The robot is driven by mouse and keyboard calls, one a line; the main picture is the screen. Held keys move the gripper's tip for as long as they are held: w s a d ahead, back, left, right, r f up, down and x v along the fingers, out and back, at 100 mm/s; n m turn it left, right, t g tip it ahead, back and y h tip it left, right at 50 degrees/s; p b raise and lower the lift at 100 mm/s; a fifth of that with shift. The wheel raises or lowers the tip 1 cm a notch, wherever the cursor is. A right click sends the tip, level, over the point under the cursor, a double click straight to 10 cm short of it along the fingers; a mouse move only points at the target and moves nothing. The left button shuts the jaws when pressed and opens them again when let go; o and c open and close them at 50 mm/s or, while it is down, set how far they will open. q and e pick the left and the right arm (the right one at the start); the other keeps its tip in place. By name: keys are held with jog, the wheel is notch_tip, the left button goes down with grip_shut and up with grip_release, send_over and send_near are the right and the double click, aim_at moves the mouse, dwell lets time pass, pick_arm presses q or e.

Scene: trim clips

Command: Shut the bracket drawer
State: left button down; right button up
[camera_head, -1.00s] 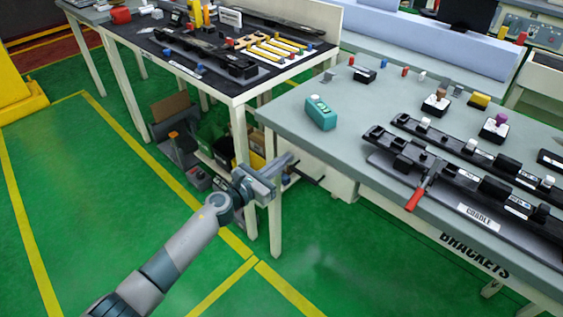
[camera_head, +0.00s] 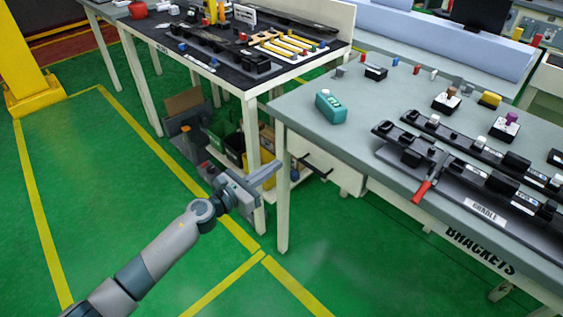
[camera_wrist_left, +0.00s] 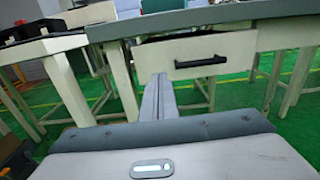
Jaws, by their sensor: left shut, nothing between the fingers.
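The white drawer (camera_head: 345,178) with a dark bar handle sits under the near edge of the grey bench (camera_head: 300,100). In the left wrist view the drawer front (camera_wrist_left: 230,48) faces me, with its black handle (camera_wrist_left: 200,62) and a dark strip above its top edge. How far it stands out I cannot tell. My left gripper (camera_head: 268,176) is shut and empty, in front of and left of the drawer, low beside the bench leg. In the left wrist view its fingers (camera_wrist_left: 158,98) point toward the drawer's left part, apparently apart from it. My right gripper is out of view.
A "BRACKETS" label (camera_head: 480,250) is on the bench front at right. On the bench are a teal bottle (camera_head: 330,106), a red-handled tool (camera_head: 425,188) and dark trim strips. A second bench (camera_head: 235,80) stands behind left, over a shelf of bins. The green floor is open.

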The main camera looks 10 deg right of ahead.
pick_arm(q)
jog(key=v, duration=0.5)
jog(key=shift+s+a+r, duration=0.1)
jog(key=shift+s+a, duration=0.15)
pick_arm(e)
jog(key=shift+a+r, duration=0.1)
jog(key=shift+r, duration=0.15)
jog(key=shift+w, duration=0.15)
